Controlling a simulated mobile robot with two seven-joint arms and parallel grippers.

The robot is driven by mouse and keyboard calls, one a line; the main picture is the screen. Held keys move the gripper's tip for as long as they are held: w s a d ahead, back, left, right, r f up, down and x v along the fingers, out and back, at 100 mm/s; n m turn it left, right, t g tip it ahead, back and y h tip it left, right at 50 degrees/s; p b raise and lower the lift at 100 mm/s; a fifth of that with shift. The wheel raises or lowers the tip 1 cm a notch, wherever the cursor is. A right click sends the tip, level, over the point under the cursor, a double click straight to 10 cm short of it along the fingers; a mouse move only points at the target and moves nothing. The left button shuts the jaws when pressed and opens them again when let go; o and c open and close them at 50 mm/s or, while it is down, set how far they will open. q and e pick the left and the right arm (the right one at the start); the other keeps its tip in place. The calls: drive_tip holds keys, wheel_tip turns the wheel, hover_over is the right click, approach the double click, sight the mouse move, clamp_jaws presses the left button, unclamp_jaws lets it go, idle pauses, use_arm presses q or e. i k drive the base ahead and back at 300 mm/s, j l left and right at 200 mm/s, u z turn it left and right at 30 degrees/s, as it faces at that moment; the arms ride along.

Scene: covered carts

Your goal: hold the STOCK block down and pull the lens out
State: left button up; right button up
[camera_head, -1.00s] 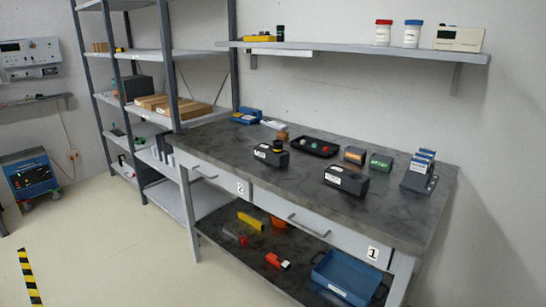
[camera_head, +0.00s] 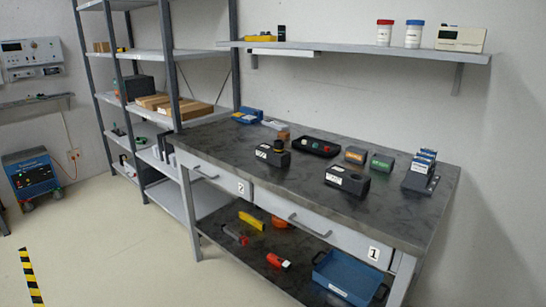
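Two dark blocks with white labels stand on the dark worktop. The left block (camera_head: 272,155) has a dark round piece with a yellowish band (camera_head: 278,144) standing in its top, which may be the lens. The right block (camera_head: 347,181) has a round opening in its top with nothing standing in it. The labels are too small to read surely, so I cannot tell which one is the STOCK block. Neither of my grippers is in view.
The workbench (camera_head: 420,228) also bears a black tray (camera_head: 316,147) with small round items, a brown block (camera_head: 355,155), a green block (camera_head: 381,162) and a rack of blue-topped pieces (camera_head: 421,172). A blue bin (camera_head: 345,279) sits below. Open floor lies at front left.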

sight(278, 144)
drive_tip(key=z, duration=0.4)
drive_tip(key=i+j+z, duration=0.2)
drive_tip(key=j+z, duration=0.15)
drive_tip(key=i+j+z, duration=0.1)
drive_tip(key=j+z, duration=0.25)
drive_tip(key=i+j+z, duration=0.1)
drive_tip(key=j, duration=0.5)
drive_tip(key=i+j+z, duration=0.1)
drive_tip(key=j, duration=0.55)
drive_tip(key=i+j+z, duration=0.1)
drive_tip(key=j, duration=0.55)
